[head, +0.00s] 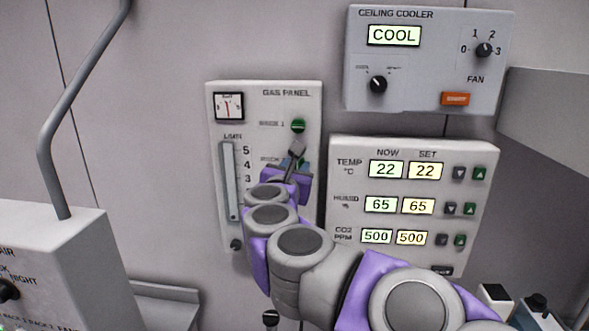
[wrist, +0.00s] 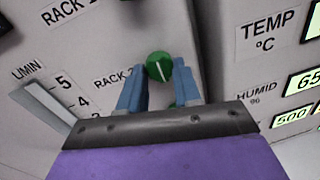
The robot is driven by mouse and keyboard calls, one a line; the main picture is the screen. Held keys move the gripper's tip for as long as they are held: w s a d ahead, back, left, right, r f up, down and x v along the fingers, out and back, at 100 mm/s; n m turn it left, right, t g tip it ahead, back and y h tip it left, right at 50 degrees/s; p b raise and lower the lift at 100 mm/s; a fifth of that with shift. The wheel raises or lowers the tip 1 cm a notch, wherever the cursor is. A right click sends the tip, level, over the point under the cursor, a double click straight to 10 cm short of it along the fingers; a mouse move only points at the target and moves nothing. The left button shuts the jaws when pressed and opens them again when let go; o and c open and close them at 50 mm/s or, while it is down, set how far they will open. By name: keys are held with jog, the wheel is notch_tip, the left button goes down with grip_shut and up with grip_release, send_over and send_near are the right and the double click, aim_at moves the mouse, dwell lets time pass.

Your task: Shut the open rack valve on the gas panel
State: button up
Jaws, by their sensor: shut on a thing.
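The gas panel (head: 265,95) is a pale wall box with a gauge, a flow scale and green round valve knobs beside rack labels. The rack 1 knob (head: 298,126) shows above my gripper (head: 298,156). In the wrist view, my gripper (wrist: 158,78) has its blue fingers on either side of a green knob (wrist: 158,66) beside the rack 2 label and is shut on it. The knob's white line runs roughly across the label's direction. Another green knob (wrist: 179,103) lower down is mostly hidden by my gripper. My arm hides the panel's lower right in the head view.
A climate panel (head: 420,150) with lit readouts is close on the right. The ceiling cooler box (head: 430,75) is above it. A grey box (head: 75,235) with a bent pipe (head: 50,130) stands at the left. Bare wall lies between the pipe and the gas panel.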

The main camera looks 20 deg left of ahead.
jog(key=n+p, duration=0.2)
jog(key=n, duration=0.3)
jog(key=shift+d+r+t, duration=0.1)
jog(key=shift+t, duration=0.2)
jog(key=n+y+p, duration=0.1)
jog(key=n+p, duration=0.1)
jog(key=n, duration=0.2)
jog(key=shift+n, duration=0.4)
jog(key=n+p, duration=0.3)
jog(key=n, duration=0.2)
jog(key=shift+w+d+n+y, duration=0.1)
jog(key=shift+d+n+y, duration=0.05)
jog(key=shift+n+y, duration=0.25)
jog(key=shift+n+y+p, duration=0.3)
jog(key=shift+n+p, duration=0.65)
jog(key=shift+n, duration=0.75)
jog(key=shift+f, duration=0.2)
jog(key=o, duration=1.1)
jog(key=shift+a, duration=0.25)
jog(key=shift+c, duration=0.2)
